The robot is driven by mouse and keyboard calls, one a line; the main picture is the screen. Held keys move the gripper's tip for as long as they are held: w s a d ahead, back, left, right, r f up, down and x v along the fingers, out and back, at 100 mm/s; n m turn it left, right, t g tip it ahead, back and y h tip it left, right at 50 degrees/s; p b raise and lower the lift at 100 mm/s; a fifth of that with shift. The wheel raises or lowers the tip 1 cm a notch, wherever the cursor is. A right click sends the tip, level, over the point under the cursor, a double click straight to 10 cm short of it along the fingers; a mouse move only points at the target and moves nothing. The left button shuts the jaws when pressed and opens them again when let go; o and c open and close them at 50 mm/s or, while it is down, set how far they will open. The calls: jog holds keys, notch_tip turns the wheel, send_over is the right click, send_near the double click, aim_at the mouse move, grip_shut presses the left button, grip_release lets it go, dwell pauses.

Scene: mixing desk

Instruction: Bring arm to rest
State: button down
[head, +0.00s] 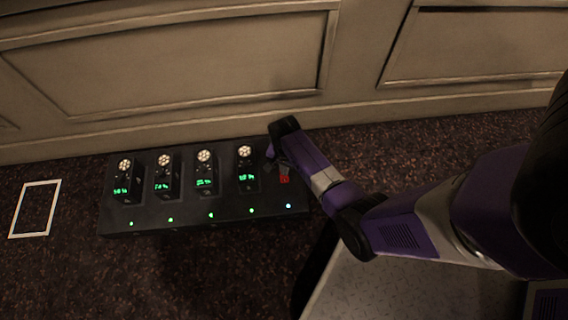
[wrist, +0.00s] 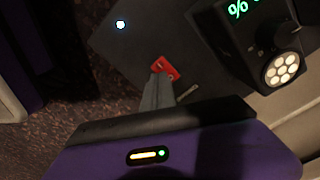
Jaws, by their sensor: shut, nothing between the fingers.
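My gripper (head: 270,153) is at the right end of a long black desk unit (head: 232,211), over or beside it. In the wrist view its grey fingers (wrist: 157,88) are together with nothing held. A small red part (head: 284,179) is on the unit's right end, close to the gripper. It also shows in the wrist view (wrist: 165,68), just beyond the fingertips. I cannot tell whether the fingers touch it. My purple arm reaches in from the right.
Several black devices with pale round tops and green displays stand on the unit, the nearest (head: 246,170) just left of my gripper. A panelled wall (head: 180,70) runs behind. A white frame (head: 35,209) lies at left on dark carpet.

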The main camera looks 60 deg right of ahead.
jog(key=shift+r+p, duration=0.3)
jog(key=shift+r, duration=0.25)
